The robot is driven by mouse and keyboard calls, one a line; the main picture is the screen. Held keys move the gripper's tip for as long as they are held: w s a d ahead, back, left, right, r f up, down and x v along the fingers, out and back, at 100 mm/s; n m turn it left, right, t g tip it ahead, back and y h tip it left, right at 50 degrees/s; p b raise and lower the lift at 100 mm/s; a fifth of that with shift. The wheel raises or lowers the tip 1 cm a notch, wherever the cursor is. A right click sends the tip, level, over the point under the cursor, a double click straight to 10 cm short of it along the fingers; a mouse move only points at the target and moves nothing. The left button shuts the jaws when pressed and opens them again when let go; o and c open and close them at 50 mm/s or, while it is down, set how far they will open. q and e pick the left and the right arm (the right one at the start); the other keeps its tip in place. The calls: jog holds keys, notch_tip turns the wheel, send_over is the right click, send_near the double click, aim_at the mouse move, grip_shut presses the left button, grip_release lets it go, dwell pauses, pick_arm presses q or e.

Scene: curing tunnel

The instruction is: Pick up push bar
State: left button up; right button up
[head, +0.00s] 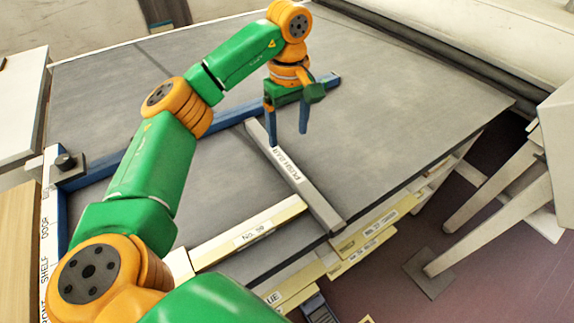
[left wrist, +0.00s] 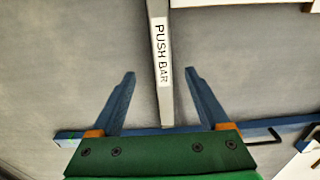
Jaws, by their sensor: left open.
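The push bar (head: 308,192) is a long grey bar with a white "PUSH BAR" label, lying across the dark grey surface in the head view. In the left wrist view the push bar (left wrist: 161,55) runs down the middle, between the two blue fingers. My left gripper (head: 288,138) is open above the far part of the bar, fingers pointing down. In the left wrist view the left gripper (left wrist: 160,74) has one finger on each side of the bar, with gaps on both sides. Whether the fingertips reach down to the bar's height is unclear. My right gripper is not in view.
A blue rail (head: 238,112) lies beyond the bar, crossing near its far end. A cream labelled strip (head: 248,233) lies left of its near end. The grey surface (head: 420,110) is clear to the right. White slanted legs (head: 490,205) stand beyond its right edge.

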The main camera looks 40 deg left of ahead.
aim_at(286, 163)
pick_arm(q)
jog(key=f, duration=0.1)
jog(key=f+b, duration=0.2)
jog(key=shift+s+d, duration=0.15)
jog(key=shift+s, duration=0.1)
jog(key=shift+w+f, duration=0.1)
jog(key=shift+f, duration=0.25)
jog(key=f, duration=0.2)
jog(key=f+p, duration=0.1)
jog(key=f, duration=0.1)
jog(key=f+p, duration=0.1)
jog(key=f, duration=0.1)
jog(key=shift+a+f, duration=0.1)
jog(key=shift+a, duration=0.3)
jog(key=shift+f, duration=0.2)
grip_shut()
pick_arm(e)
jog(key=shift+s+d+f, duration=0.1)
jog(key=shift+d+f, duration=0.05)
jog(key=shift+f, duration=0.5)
pick_arm(q)
jog(key=shift+w, duration=0.1)
